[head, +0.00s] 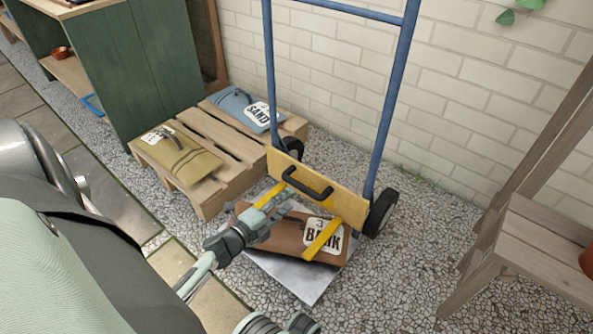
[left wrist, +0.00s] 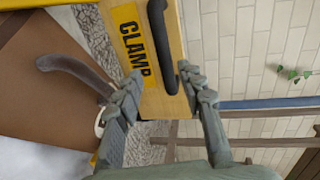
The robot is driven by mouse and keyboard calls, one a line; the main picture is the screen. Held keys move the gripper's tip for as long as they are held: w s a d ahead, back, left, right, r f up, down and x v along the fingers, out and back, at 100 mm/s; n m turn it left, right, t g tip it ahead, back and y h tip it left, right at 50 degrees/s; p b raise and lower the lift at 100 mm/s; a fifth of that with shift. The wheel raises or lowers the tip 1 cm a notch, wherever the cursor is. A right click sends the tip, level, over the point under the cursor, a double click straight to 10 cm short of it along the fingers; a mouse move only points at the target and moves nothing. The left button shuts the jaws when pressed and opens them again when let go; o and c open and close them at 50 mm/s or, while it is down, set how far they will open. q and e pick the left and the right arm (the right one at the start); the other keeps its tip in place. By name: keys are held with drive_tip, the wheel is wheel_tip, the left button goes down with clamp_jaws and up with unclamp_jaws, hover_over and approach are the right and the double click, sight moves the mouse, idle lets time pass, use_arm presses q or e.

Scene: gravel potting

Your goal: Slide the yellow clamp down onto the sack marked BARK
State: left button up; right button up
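The yellow clamp (head: 345,202) is a board across the blue hand truck with a black handle (head: 308,184) and two yellow arms reaching forward over the sack. The brown sack marked BARK (head: 283,232) lies on the truck's metal toe plate (head: 300,279). I cannot tell whether the arms touch it. My left gripper (head: 284,207) is over the sack, in front of the clamp. In the left wrist view its fingers (left wrist: 165,88) are apart, facing the board and black handle (left wrist: 165,48), with nothing held. My right gripper (head: 303,322) barely shows at the bottom edge.
A wooden pallet (head: 222,133) at the left carries an olive sack (head: 190,162) and a blue sack marked SAND (head: 236,103). A green cabinet (head: 140,70) stands behind it. A wooden bench (head: 540,240) is at the right. Gravel between truck and bench is clear.

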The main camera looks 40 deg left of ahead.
use_arm(q)
drive_tip(key=shift+v, duration=1.95)
